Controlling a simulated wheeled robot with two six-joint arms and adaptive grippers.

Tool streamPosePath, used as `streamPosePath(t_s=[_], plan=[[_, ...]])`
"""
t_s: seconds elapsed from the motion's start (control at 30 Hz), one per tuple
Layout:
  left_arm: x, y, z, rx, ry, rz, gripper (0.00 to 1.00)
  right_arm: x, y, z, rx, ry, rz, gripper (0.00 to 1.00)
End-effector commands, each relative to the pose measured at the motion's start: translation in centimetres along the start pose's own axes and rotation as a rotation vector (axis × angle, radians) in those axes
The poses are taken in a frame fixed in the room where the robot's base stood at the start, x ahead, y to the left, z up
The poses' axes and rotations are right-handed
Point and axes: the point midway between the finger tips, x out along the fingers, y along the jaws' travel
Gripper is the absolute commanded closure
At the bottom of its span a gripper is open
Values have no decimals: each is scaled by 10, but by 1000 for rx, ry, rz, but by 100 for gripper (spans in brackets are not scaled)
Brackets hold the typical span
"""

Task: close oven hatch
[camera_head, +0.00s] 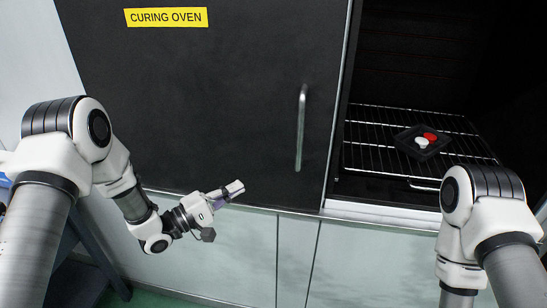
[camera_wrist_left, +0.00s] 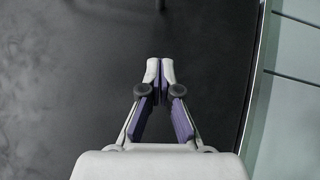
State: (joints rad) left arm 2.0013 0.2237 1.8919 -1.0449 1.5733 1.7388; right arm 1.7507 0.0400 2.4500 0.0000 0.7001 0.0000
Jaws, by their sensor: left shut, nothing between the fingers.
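The oven hatch (camera_head: 225,100) is a large dark sliding-type panel with a yellow "CURING OVEN" label (camera_head: 166,17) and a vertical metal handle (camera_head: 301,128) near its right edge. It stands left of the oven opening (camera_head: 420,80), which is uncovered. My left gripper (camera_head: 240,187) is shut and empty, in front of the hatch's lower part, left of and below the handle. In the left wrist view the shut fingers (camera_wrist_left: 160,70) point at the dark panel (camera_wrist_left: 70,80); contact cannot be told. My right arm shows at the right, but its gripper is out of view.
Inside the oven, a wire rack (camera_head: 378,133) holds a small black tray (camera_head: 440,145) with a red and a white piece. Pale cabinet fronts (camera_head: 370,265) lie below the oven. The space before the handle looks clear.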

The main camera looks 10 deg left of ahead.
Motion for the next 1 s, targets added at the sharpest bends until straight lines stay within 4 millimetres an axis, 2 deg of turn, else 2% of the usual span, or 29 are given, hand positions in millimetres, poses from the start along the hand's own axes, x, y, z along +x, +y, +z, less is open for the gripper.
streamPosePath(t_s=[0.17, 0.53, 0.6, 0.8, 1.0], plan=[[20, 4, 3, -11, -15, 7, 100, -7, 0, 1, 1, -1, 0, 100], [100, 4, 4, -11, -12, 5, 100, -37, 0, 0, 0, -1, 0, 100], [110, 6, 13, -13, -12, 3, 100, -46, 0, 0, 0, -1, 0, 100], [126, 3, 29, -13, -9, 4, 100, -55, 0, 0, 0, -1, 0, 100], [127, 1, 31, -12, -8, 5, 100, -55, 0, 0, 0, -1, 0, 100]])
